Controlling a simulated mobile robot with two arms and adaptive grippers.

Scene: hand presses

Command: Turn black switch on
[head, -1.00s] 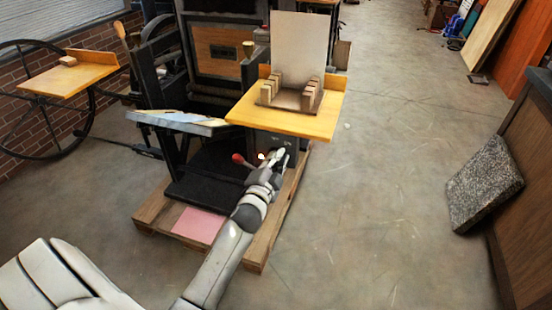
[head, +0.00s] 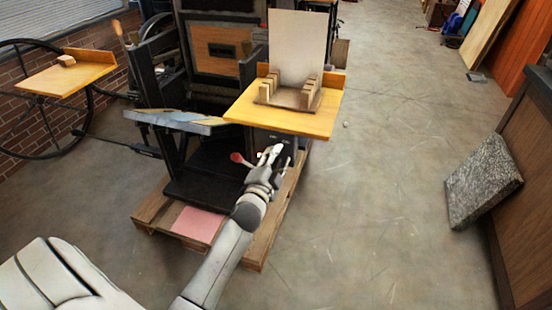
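My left gripper (head: 272,156) reaches up to the front of the dark box (head: 292,145) under the wooden shelf of the press. Its fingers cover part of the box front, and I cannot make out whether they are open or shut. I cannot pick out the black switch; it is small or hidden behind the gripper. A red knob (head: 237,157) shows just left of the gripper, apart from it. My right gripper is not in view.
The yellow wooden shelf (head: 300,122) with a rack and upright board (head: 297,45) overhangs the gripper. The black press stands on a wooden pallet (head: 254,254) with a pink sheet (head: 198,225). The floor at right is clear up to a grey stone slab (head: 483,182).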

